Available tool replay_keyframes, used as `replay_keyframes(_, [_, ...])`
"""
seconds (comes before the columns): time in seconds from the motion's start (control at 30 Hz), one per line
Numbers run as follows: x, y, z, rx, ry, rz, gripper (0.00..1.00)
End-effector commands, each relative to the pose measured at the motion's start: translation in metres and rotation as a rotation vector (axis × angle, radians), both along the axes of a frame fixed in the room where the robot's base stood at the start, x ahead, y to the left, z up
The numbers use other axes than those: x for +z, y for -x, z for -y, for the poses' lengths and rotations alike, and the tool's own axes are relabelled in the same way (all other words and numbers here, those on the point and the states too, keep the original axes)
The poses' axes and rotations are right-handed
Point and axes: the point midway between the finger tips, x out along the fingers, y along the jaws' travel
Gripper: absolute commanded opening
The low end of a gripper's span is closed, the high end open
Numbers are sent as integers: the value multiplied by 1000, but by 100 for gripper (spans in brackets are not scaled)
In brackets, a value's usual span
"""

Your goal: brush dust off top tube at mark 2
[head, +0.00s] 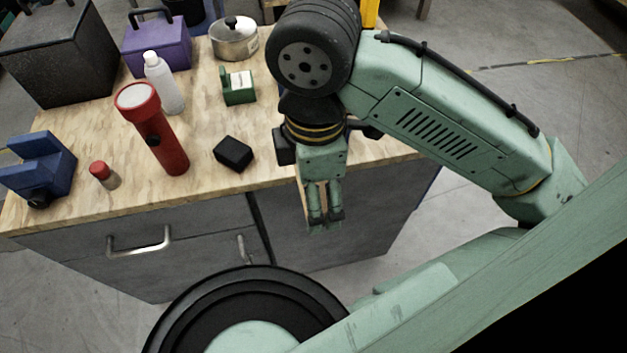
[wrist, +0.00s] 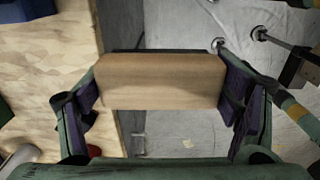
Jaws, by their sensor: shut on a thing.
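My gripper (head: 325,222) points down just off the front edge of the workbench in the head view. In the wrist view my gripper (wrist: 160,88) is shut on a plain wooden block (wrist: 160,80), which spans the gap between both finger pads. A thin dark strip shows along the block's far edge; whether it is bristles I cannot tell. In the head view the block is mostly hidden by the fingers. I cannot make out a top tube or a mark 2 for certain in either view.
The workbench (head: 75,205) holds a red flashlight (head: 160,130), white bottle (head: 163,85), blue vise-like tool (head: 40,170), black block (head: 233,153), green dispenser (head: 238,87), pot (head: 234,40) and purple box (head: 158,48). Metal rods (wrist: 280,42) and a green banded bar (wrist: 290,105) show at right.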

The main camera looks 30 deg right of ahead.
Motion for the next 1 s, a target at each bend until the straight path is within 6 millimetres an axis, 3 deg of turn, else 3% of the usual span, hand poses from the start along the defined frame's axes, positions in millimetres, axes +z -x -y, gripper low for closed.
replay_keyframes(0.07, [0, 0, 0, 0, 0, 0, 53])
replay_keyframes(0.1, [0, 0, 0, 0, 0, 0, 82])
replay_keyframes(0.43, [0, 0, 0, 0, 0, 0, 61])
replay_keyframes(1.0, [0, 0, 0, 0, 0, 0, 61])
